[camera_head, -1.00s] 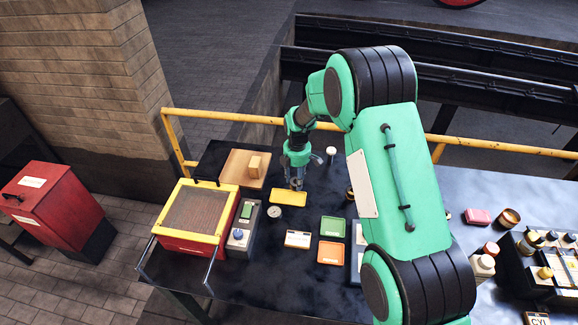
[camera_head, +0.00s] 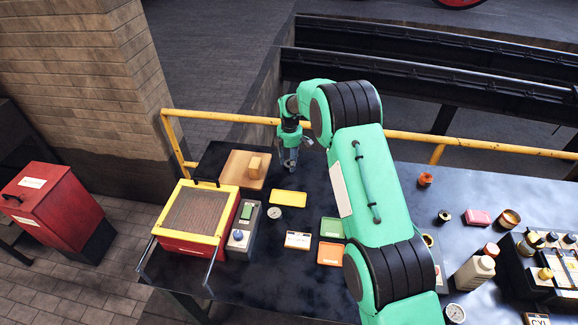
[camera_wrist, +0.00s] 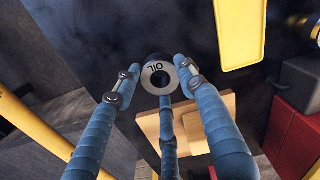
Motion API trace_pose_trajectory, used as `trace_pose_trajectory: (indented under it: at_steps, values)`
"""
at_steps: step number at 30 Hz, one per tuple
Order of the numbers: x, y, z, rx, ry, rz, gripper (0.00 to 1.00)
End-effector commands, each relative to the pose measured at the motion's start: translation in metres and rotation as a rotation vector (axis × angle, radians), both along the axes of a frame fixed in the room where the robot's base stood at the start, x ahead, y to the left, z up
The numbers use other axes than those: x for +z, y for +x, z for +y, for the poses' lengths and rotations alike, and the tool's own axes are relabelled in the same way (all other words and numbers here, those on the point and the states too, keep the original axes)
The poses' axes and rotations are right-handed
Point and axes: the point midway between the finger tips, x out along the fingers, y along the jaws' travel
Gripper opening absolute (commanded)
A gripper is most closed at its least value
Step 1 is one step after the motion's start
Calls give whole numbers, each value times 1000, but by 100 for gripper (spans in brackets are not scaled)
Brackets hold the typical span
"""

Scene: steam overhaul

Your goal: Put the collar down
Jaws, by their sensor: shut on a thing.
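The collar (camera_wrist: 147,80) is a dark ring with a pale face, marked OIL, around a dark hole. In the wrist view it sits between the blue fingers of my gripper (camera_wrist: 158,82), which is shut on it. In the head view my gripper (camera_head: 290,168) points down over the dark bench, behind the yellow tray (camera_head: 288,197) and right of the wooden board (camera_head: 236,175). The collar is too small to make out there. Its height over the bench is unclear.
A red box with a yellow-framed lid (camera_head: 198,211) stands at left, beside a grey control box (camera_head: 243,235). A gauge (camera_head: 274,213), green tray (camera_head: 332,228) and orange tray (camera_head: 330,254) lie in front. A yellow rail (camera_head: 400,136) runs behind. The yellow tray looks empty.

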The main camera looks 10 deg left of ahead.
Motion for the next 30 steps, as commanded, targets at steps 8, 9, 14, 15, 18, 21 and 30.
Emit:
trace_pose_trajectory:
  at_steps: [8, 9, 14, 15, 18, 21, 30]
  values:
    - [1, 11, 5, 0, 1, -3, 0]
    - [1, 12, 5, 0, 1, -3, 0]
    - [0, 11, 5, 0, 1, -2, 0]
    - [0, 11, 5, 0, 1, -2, 0]
    - [-1, 11, 4, 0, 1, -2, 0]
    - [-8, 10, 4, 0, 0, -1, 0]
    - [-33, 10, 4, 0, 0, -1, 0]
